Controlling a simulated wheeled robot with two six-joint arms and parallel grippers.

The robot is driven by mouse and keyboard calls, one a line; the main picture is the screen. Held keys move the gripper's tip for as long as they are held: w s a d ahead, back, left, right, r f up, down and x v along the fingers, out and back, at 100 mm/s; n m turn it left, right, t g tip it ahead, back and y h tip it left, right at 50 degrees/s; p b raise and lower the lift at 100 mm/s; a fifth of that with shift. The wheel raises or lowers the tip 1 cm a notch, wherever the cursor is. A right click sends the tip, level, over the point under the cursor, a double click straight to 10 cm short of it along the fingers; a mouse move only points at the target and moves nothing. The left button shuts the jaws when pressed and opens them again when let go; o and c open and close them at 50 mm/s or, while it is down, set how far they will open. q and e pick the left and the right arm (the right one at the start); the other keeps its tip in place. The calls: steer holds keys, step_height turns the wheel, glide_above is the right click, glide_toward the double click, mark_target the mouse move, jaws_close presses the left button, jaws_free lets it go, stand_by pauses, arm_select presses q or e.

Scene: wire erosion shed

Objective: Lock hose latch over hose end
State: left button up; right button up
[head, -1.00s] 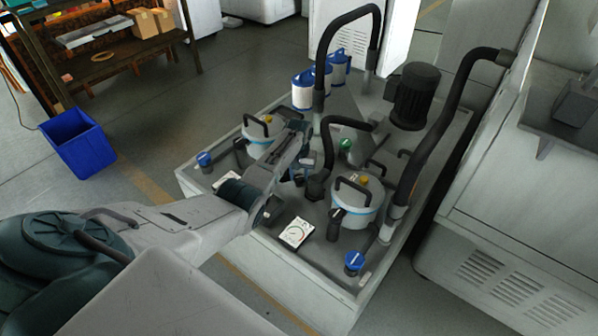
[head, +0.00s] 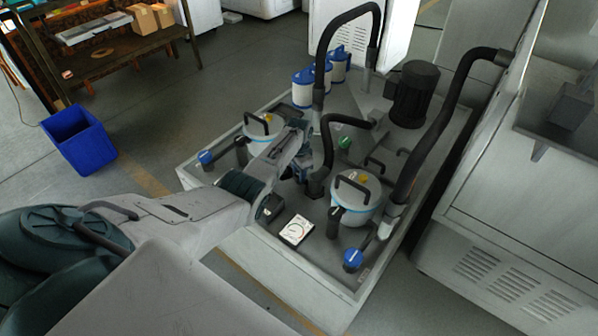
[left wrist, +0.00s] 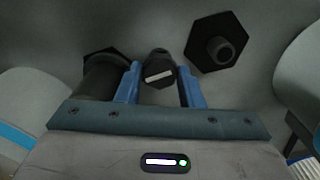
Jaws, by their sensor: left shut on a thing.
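A black hose (head: 328,148) arches over the tank skid, and its lower end stands at the skid top beside my left gripper (head: 302,166). In the left wrist view, my left gripper (left wrist: 160,88) has its blue fingers on either side of a dark rounded piece with a white bar (left wrist: 158,72). This is apparently the hose latch, and the gripper is shut on it. A thick dark cylinder (left wrist: 100,82), probably the hose end, stands just left of the fingers on a hexagonal base. I cannot tell whether the latch lies over it. My right gripper is out of view.
A hexagonal fitting with a stub (left wrist: 216,50) sits near the fingers. A black motor (head: 414,95) and a thick hose (head: 440,125) stand farther right.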

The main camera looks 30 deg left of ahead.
arm_select(q)
steer(key=shift+m, duration=0.6)
steer(key=o, duration=1)
step_height(320, 180, up, 11)
steer(key=shift+f, duration=0.15)
stand_by(0.3)
